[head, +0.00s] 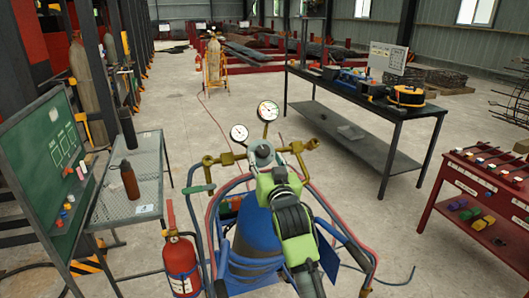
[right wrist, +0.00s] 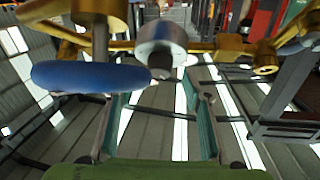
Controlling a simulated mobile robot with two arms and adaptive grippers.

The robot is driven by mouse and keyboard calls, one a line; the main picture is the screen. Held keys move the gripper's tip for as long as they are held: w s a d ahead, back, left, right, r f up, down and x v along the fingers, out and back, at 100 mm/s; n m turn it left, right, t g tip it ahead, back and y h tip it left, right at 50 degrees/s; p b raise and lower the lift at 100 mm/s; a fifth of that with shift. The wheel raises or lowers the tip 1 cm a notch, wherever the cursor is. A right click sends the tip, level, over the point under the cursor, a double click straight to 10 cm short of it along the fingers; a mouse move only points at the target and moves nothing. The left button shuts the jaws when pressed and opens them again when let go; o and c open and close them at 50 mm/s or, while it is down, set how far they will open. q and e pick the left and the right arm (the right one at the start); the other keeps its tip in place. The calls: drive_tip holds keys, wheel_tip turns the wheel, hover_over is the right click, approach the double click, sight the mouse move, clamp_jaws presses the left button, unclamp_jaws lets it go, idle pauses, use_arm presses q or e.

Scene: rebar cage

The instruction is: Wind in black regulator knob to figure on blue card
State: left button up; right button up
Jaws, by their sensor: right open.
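A brass regulator assembly (head: 228,158) with two white-faced gauges, one at left (head: 239,133) and one higher at right (head: 268,111), stands above a blue cylinder (head: 252,232) on a trolley. My right gripper (head: 262,157) is at the regulator, and my green wrist covers part of it. In the right wrist view its two fingers (right wrist: 157,125) are apart, with nothing between them. A silver round body (right wrist: 160,38) with a small dark end and a blue disc-shaped wheel (right wrist: 90,77) are just beyond the fingertips. I cannot make out the black knob clearly or identify the blue card. My left gripper is not seen.
A red fire extinguisher (head: 181,262) and red and blue hoses surround the trolley. A mesh table (head: 145,172) with a brown bottle (head: 130,180) and a green board (head: 45,150) stand left. A black workbench (head: 405,112) and a red cabinet (head: 480,205) stand right. Floor between is open.

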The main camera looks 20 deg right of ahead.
sight(264, 154)
drive_tip(key=shift+w+d+p, duration=0.2)
drive_tip(key=shift+w+p, duration=0.1)
drive_tip(key=shift+w, duration=1.3)
drive_tip(key=c, duration=1.1)
